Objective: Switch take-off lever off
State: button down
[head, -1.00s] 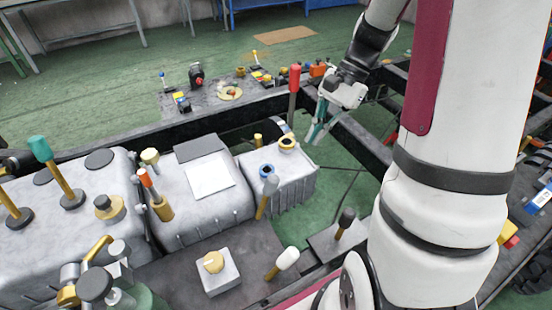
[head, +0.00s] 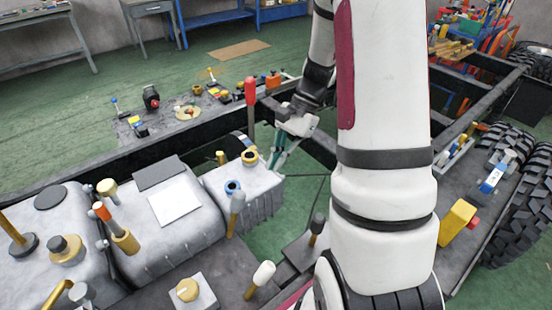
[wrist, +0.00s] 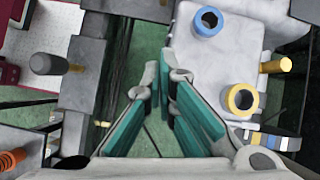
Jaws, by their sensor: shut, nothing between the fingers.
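Several levers stand on the chassis, and I cannot tell which is the take-off lever. A red-handled lever (head: 250,95) stands upright at the frame rail. An orange-topped lever (head: 103,212) and a grey-handled lever (head: 237,203) stand by the grey housings. A white-handled lever (head: 263,275) and a dark-handled lever (head: 318,225) are nearer. My gripper (head: 276,160) is shut and empty, above the gap right of the housing with the blue and yellow rings. In the wrist view its teal fingers (wrist: 164,78) point between that housing and a dark-handled lever (wrist: 48,64).
The housing carries a blue ring (wrist: 207,21) and a yellow ring (wrist: 240,100). A yellow box (head: 457,222) sits on the right plate near large tyres (head: 510,205). Small switches line the far plate (head: 165,122). Open green floor shows between the rails.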

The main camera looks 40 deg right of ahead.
aim_at(234, 216)
jog(key=x, duration=0.7)
jog(key=shift+s+a+r, duration=0.15)
jog(key=shift+a+r, duration=0.15)
jog(key=shift+a, duration=0.3)
jog(key=shift+s+a+r, duration=0.1)
jog(key=shift+a+r, duration=0.15)
jog(key=shift+a, duration=0.3)
jog(key=shift+s+a+r, duration=0.15)
jog(key=shift+a+r, duration=0.15)
jog(key=shift+a, duration=0.3)
jog(key=shift+a+r+h+p, duration=0.3)
jog(key=shift+a+h+p, duration=0.1)
jog(key=shift+p, duration=0.2)
